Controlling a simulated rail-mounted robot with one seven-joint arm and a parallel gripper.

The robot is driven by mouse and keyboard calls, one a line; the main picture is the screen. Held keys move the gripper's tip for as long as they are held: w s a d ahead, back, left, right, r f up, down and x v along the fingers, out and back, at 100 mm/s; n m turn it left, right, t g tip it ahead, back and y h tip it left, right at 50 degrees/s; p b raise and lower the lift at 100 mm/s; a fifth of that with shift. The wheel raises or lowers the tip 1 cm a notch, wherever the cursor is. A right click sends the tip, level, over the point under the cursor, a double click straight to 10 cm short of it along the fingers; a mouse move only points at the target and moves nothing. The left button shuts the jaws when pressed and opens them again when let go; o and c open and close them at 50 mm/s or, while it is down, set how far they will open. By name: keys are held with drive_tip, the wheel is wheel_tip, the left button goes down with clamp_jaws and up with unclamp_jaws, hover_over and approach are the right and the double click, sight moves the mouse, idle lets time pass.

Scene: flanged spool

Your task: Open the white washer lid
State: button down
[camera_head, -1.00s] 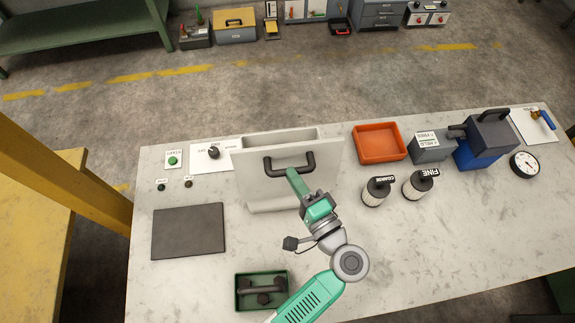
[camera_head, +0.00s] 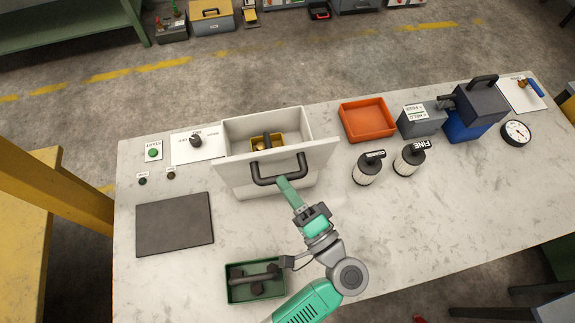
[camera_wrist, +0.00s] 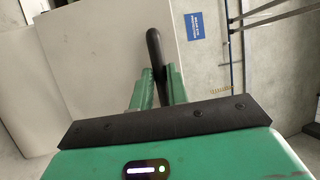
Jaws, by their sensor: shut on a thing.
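The white washer (camera_head: 264,122) stands on the bench, its top open toward the back. Its white lid (camera_head: 233,176) is tilted up at the front side, and a yellow and dark fixture (camera_head: 266,143) shows inside. My fingertips hide part of the handle.
A green tray (camera_head: 231,285) with dark parts lies in front of the washer. A dark mat (camera_head: 174,224) is at left, with a knob panel (camera_head: 190,152) behind it. An orange tray (camera_head: 345,118) and two filter canisters (camera_head: 367,170) stand at right. Bare bench lies right of my arm.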

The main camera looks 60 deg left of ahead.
drive_tip(key=shift+f, duration=0.4)
drive_tip(key=c, duration=1.4)
unclamp_jaws()
drive_tip(key=shift+a, duration=0.1)
drive_tip(key=shift+o, duration=0.2)
drive_tip(key=shift+r, duration=0.1)
drive_tip(key=v, duration=0.7)
drive_tip(key=shift+d+b, duration=0.4)
drive_tip(key=shift+b, duration=0.05)
drive_tip(key=shift+w, duration=0.15)
